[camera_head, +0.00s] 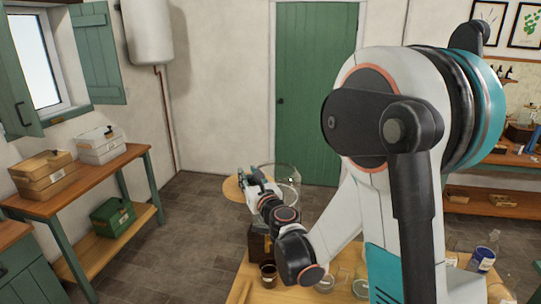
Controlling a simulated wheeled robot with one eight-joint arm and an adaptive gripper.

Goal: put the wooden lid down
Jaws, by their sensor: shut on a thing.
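The wooden lid (233,188) is a flat, light brown disc in the head view, left of the middle. My gripper (250,184) is shut on the lid near its right edge and holds it in the air. The fingertips are small in this view and partly overlap the lid. A clear round glass vessel (288,174) shows just right of my gripper. The wooden table (228,283) lies below and nearer. My own arm hides much of the table.
Glass jars (325,283), a dark cup (268,274) and a dark brown box (257,243) stand on the table. Bottles (482,259) stand at its right. A side bench (75,187) with boxes is at left. Open floor (190,220) lies between.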

